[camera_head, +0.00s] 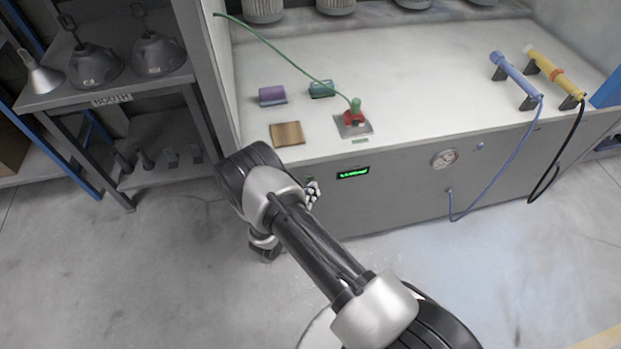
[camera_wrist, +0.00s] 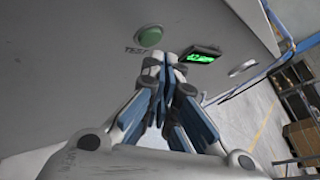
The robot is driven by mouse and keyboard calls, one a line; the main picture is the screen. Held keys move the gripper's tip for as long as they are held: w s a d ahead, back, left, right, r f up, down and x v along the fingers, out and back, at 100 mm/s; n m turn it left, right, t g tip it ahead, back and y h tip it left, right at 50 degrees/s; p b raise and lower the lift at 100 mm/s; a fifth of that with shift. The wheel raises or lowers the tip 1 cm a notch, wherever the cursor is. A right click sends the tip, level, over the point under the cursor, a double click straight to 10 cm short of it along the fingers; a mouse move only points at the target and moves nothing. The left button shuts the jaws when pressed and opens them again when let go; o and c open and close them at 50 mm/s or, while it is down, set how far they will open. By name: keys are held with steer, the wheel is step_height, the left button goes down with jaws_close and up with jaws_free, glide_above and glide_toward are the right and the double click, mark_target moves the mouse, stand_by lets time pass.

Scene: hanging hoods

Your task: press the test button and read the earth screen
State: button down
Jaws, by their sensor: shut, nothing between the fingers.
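The test button is a round green button (camera_wrist: 149,36) on the grey bench front, with the label TEST beside it in the wrist view. I cannot make it out clearly in the head view, where my arm is close to that spot. The earth screen (camera_head: 352,172) is a small dark display with lit green characters, to the right of the button; it also shows in the wrist view (camera_wrist: 202,56). The characters are too small and blurred to read. My gripper (camera_wrist: 163,62) is shut and empty, its tips just below and right of the button, seemingly apart from it.
A gauge (camera_head: 445,158) sits on the bench front. Blue (camera_head: 514,72) and yellow (camera_head: 553,70) wands rest at the right. A shelf with hoods (camera_head: 155,52) stands left.

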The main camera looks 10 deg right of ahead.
steer(key=s+p, duration=0.1)
steer(key=s, duration=0.4)
stand_by(0.9)
